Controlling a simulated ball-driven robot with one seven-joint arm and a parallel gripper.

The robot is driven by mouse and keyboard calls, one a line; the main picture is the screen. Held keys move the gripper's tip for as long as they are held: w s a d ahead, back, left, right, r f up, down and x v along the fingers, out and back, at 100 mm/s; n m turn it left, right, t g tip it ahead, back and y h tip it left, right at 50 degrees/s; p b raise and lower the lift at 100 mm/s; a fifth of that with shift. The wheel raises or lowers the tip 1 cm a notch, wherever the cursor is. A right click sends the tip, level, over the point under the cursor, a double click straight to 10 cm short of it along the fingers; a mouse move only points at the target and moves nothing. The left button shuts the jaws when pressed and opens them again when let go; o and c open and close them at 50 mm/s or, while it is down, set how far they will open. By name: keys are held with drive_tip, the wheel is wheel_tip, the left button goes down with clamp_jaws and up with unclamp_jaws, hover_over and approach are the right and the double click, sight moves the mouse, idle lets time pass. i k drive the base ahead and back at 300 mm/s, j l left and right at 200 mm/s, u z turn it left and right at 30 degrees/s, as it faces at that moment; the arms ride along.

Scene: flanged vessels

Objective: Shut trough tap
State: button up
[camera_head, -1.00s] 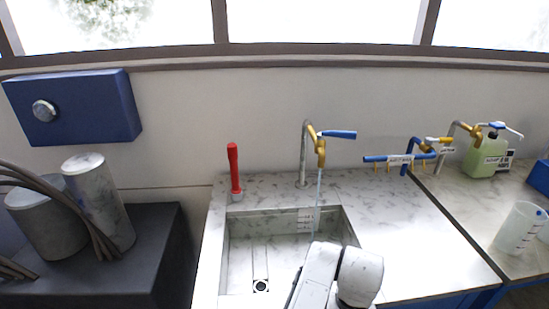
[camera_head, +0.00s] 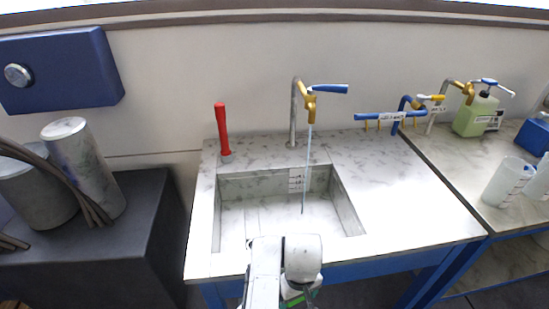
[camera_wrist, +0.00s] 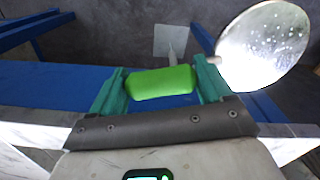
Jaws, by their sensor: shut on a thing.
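The trough tap (camera_head: 310,104) is brass on a grey upright pipe behind the trough (camera_head: 207,215). Its blue lever (camera_head: 328,89) points right. A thin stream of water (camera_head: 306,160) falls from it into the trough. My gripper (camera_wrist: 161,82) is shut on a green handle (camera_wrist: 160,84), which lies across between the fingers. A round shiny disc (camera_wrist: 263,45) beside the right finger seems joined to this handle. In the head view my wrist is in front of the trough, well short of the tap, and hides most of my gripper.
A red upright handle (camera_head: 221,130) stands at the counter's back left. The counter right of the trough (camera_head: 385,185) is clear.

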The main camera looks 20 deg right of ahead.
sight(404, 193)
drive_tip(key=j+z, duration=0.35)
drive_tip(key=k+j+z, duration=0.1)
drive_tip(key=z, duration=0.3)
